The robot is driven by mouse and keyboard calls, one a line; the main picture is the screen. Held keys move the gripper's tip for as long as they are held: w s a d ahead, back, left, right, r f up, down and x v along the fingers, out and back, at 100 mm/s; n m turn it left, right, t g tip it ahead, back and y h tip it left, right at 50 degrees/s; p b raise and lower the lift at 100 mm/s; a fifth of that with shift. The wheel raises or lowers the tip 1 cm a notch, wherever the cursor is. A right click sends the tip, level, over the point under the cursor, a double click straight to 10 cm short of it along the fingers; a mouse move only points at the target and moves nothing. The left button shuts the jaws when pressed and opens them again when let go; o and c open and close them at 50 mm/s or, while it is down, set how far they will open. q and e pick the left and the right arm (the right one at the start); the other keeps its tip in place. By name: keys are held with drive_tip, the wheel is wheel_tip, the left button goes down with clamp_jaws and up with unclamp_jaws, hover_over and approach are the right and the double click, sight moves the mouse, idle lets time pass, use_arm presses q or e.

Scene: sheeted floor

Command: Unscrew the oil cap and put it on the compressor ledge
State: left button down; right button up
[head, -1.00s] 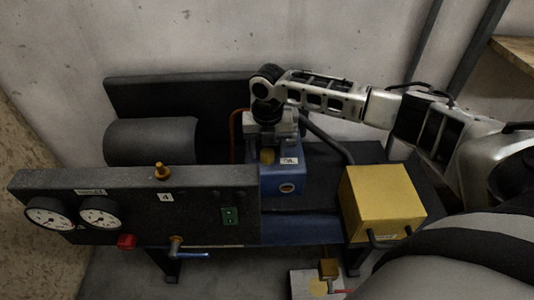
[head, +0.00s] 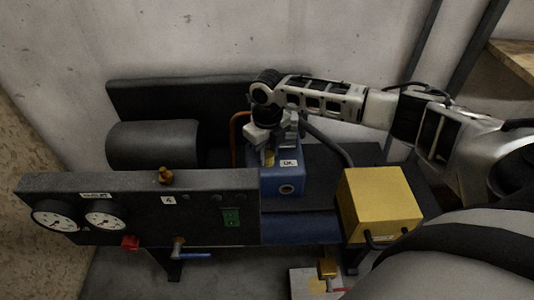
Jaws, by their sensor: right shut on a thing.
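The compressor (head: 282,182) is a blue block in the middle of the head view, with a small white label and a round port on its front. My right gripper (head: 270,157) points down over the top of this block, its arm coming in from the right. It is shut on the oil cap (head: 268,159), of which only a small yellow part shows between the fingers. Whether the cap is still seated on the block cannot be told. My left gripper is not in view.
A dark panel with two gauges (head: 105,219), a red knob (head: 130,243) and a blue-handled valve (head: 180,247) stands at front left. A brass fitting (head: 165,175) sits on its top edge. A yellow box (head: 379,203) stands right of the blue block. A dark cylinder (head: 151,145) lies behind the panel.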

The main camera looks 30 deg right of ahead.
drive_tip(key=o, duration=1.1)
drive_tip(key=shift+c, duration=0.9)
